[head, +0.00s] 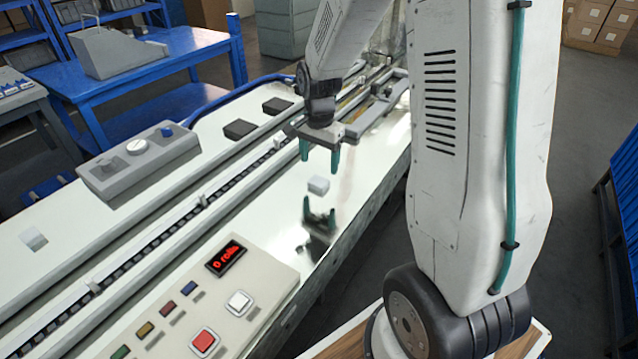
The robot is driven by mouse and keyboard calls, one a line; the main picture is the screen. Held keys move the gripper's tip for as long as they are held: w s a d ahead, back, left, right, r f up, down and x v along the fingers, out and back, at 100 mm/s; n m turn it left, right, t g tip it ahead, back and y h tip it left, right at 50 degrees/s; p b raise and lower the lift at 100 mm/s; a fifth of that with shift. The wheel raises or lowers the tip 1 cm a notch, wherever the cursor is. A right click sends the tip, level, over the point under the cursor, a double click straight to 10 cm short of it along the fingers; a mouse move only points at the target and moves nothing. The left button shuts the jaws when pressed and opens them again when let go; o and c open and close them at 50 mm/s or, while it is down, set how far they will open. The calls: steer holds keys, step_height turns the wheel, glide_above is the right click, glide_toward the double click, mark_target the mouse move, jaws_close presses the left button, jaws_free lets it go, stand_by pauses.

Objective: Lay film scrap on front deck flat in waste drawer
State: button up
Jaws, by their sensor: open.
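A small pale grey-white piece (318,185), which looks like the film scrap, is at the glossy white front deck (350,185) near its right edge. My gripper (319,163) points down just above it, with its two teal fingers apart and a gap between them. I cannot tell whether the fingertips reach down beside the piece. A mirrored image of the fingers shows in the deck below. I cannot make out the waste drawer in this view.
A control panel (255,262) with coloured buttons and a red "0 rolls" display stands on the near deck. A dark chain track (172,230) runs along the machine. A grey box with knobs (138,165) stands beyond it. Another small pale piece (33,238) lies at the left.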

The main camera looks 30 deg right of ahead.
mark_target(320, 180)
steer(key=f, duration=0.6)
steer(key=shift+w+d+f, duration=0.15)
steer(key=shift+d+f, duration=0.05)
steer(key=shift+c, duration=0.3)
steer(key=c, duration=1.1)
steer(key=shift+r, duration=0.2)
